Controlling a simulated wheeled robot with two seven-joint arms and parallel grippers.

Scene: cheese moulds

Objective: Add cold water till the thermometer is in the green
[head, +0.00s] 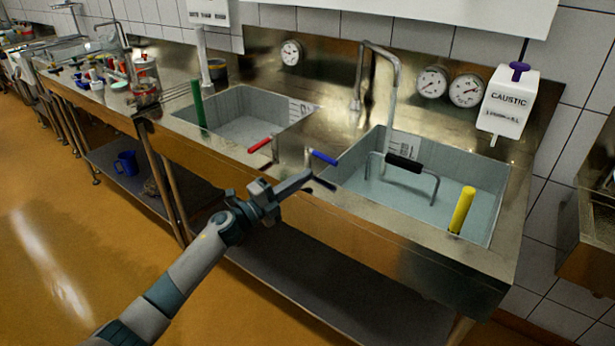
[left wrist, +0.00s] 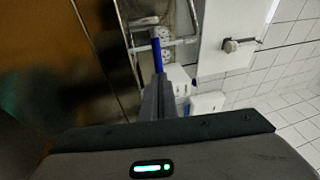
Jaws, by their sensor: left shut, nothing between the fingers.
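A blue-handled lever (head: 324,158) stands at the front rim between the two basins, with a red-handled lever (head: 260,145) to its left. My left gripper (head: 309,177) is shut and empty, its tips just in front of and below the blue handle. In the left wrist view the blue handle (left wrist: 157,54) shows right beyond the finger tips; I cannot tell whether they touch. Round dials hang on the steel back wall: one at the left (head: 292,53) and two at the right (head: 432,82). Their readings are too small to tell. My right gripper is out of view.
The right basin (head: 345,177) holds water, a black-handled frame (head: 404,163) and a yellow upright tube (head: 462,210). The left basin (head: 290,118) has a green tube (head: 197,108). A swan-neck tap (head: 395,75) and a caustic dispenser (head: 508,105) stand behind.

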